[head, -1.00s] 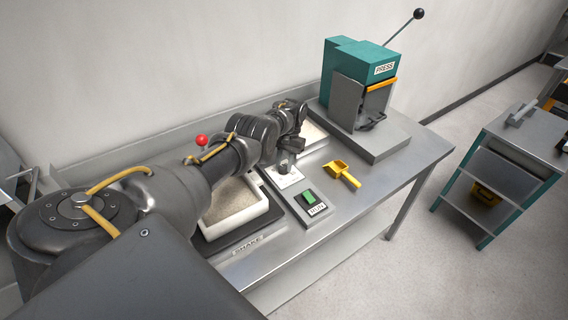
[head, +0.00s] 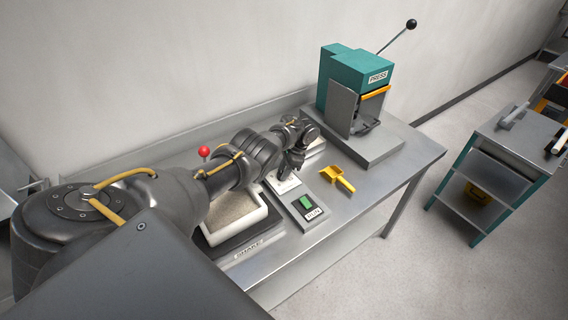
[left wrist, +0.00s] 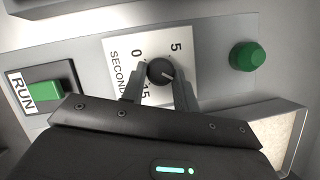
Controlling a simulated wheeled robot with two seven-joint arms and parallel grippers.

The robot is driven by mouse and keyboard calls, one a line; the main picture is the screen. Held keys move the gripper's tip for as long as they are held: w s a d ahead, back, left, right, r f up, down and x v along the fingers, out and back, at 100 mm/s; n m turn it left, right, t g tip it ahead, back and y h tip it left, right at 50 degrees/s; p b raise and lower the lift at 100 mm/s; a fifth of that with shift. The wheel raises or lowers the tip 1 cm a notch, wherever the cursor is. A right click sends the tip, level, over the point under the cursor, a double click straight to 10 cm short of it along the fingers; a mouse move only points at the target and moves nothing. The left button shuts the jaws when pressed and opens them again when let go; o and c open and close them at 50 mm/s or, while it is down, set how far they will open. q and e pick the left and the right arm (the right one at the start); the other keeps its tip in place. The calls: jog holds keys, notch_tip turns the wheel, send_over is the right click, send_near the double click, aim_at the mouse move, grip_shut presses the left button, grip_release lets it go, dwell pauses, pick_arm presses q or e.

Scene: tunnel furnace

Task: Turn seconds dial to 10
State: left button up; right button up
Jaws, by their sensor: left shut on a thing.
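The seconds dial (left wrist: 160,70) is a small dark round knob on a white plate (left wrist: 120,50) marked SECONDS, with 0, 5 and 15 readable. Its light pointer mark faces the lower right in the left wrist view, away from the 0. The number on that side is hidden by a finger. My left gripper (left wrist: 160,80) has a finger on either side of the knob and is shut on it. In the head view my left gripper (head: 285,174) reaches down onto the white plate (head: 288,185), and hides the knob. My right gripper is out of view.
A green RUN button (head: 306,202) sits beside the dial plate. A yellow scoop (head: 338,178) lies to its right. The teal press (head: 355,75) stands behind. A white tray (head: 240,232) of pale material is under my left arm. A green knob (left wrist: 247,56) shows in the wrist view.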

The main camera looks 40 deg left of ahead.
pick_arm(q)
jog(key=shift+m+p, duration=0.5)
jog(key=shift+m, duration=0.3)
jog(key=shift+y, duration=0.3)
jog(key=o, duration=1)
jog(key=shift+s, duration=0.1)
jog(key=v, duration=0.3)
jog(key=p+v, duration=0.1)
jog(key=v, duration=0.7)
jog(key=shift+s+a, duration=0.1)
jog(key=shift+s, duration=0.15)
